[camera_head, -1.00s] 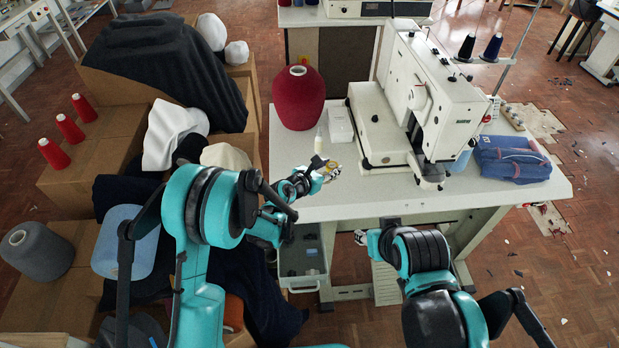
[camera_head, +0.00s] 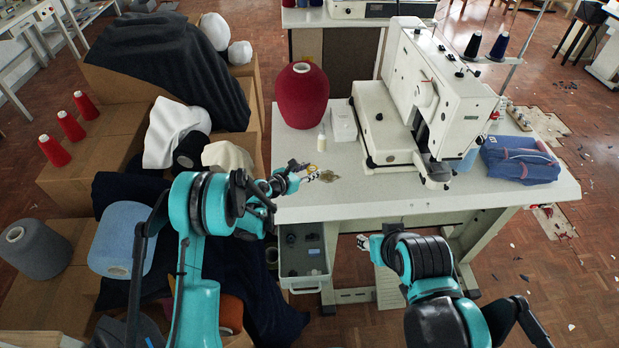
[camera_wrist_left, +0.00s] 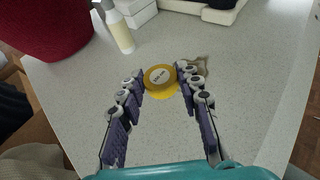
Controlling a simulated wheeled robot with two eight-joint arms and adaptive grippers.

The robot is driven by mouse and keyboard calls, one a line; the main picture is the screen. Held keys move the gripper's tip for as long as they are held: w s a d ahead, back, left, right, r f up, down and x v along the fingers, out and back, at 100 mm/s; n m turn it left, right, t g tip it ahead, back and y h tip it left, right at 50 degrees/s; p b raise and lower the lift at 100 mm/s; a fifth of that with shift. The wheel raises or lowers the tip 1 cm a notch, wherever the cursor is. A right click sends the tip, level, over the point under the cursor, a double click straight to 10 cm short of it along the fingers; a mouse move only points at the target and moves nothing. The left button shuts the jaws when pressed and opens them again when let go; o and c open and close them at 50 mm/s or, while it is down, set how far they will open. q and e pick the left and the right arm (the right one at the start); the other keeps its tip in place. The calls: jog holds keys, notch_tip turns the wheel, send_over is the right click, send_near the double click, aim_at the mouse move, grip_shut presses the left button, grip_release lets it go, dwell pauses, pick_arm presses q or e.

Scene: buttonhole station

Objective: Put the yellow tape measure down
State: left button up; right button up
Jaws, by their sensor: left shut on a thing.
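The yellow tape measure (camera_wrist_left: 160,79) is a round yellow disc with a pale label, between the fingertips of my left gripper (camera_wrist_left: 160,82) in the left wrist view. The fingers are shut on its two sides. In the head view only a small yellow bit of the tape measure (camera_head: 311,168) shows at my left gripper (camera_head: 313,175), over the left front of the pale table (camera_head: 400,196). I cannot tell whether the tape measure touches the tabletop. My right gripper (camera_head: 364,242) is low in front of the table; its fingers are too small to read.
A small brass-coloured piece (camera_head: 328,177) lies just right of my left gripper. Behind stand a white bottle (camera_head: 321,140), a white box (camera_head: 343,124) and a red thread cone (camera_head: 300,98). The front middle tabletop is clear.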

pick_arm(q)
notch_tip(320, 180, down, 3)
jog(key=shift+f+b, duration=0.1)
jog(key=shift+b, duration=0.3)
jog(key=shift+r, duration=0.2)
jog(key=shift+f, duration=0.15)
jog(key=o, duration=0.6)
jog(key=shift+f, duration=0.1)
jog(key=o, duration=0.4)
